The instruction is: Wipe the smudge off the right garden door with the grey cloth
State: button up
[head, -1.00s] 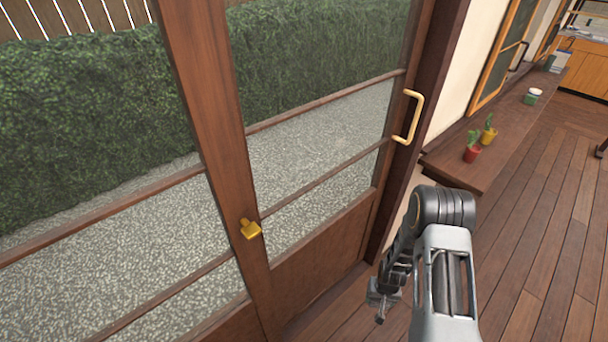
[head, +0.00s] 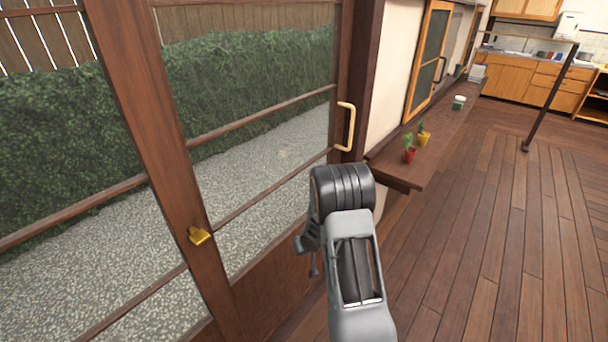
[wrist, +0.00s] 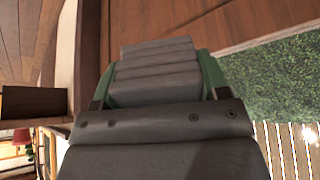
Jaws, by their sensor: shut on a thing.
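The right garden door (head: 275,290) stands on the left of the head view, with a brown wooden frame, glass panes and a pale handle (head: 346,127). I cannot clearly make out a smudge on its glass. My gripper (wrist: 157,84) is shut on the grey cloth (wrist: 155,68), which looks like a folded grey stack between green-edged sides in the wrist view. In the head view my arm stands in front of the door's lower right part and largely hides the gripper. I cannot tell whether the cloth touches the door.
A brass latch (head: 200,236) sits on the door's left stile. A low wooden ledge (head: 445,135) right of the door carries a red pot (head: 409,156), a yellow pot (head: 424,139) and a green-and-white container (head: 459,103).

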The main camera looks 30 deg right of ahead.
jog(key=w+d+r+n+t+b, duration=0.15)
jog(key=d+r, duration=0.25)
jog(key=r, duration=0.5)
jog(key=w+d+r+t, duration=0.3)
jog(key=d+r, duration=0.1)
jog(key=r, duration=0.6)
jog(key=n+t+y, duration=0.5)
jog(key=t+y, duration=0.1)
jog(key=y, duration=0.3)
send_near(287, 153)
jog(key=s+a, duration=0.2)
jog(key=a, duration=0.2)
jog(key=shift+x, duration=2.6)
jog(key=shift+x, duration=0.95)
jog(key=shift+w+d+h, duration=0.1)
jog(key=shift+d+h, duration=0.15)
jog(key=shift+h, duration=0.05)
jog(key=shift+w+d+p, duration=0.35)
jog(key=shift+d+p, duration=0.05)
jog(key=shift+d, duration=0.5)
jog(key=shift+w+d+p, duration=0.35)
jog(key=shift+d+p, duration=0.05)
jog(key=shift+d, duration=0.45)
jog(key=shift+w, duration=0.1)
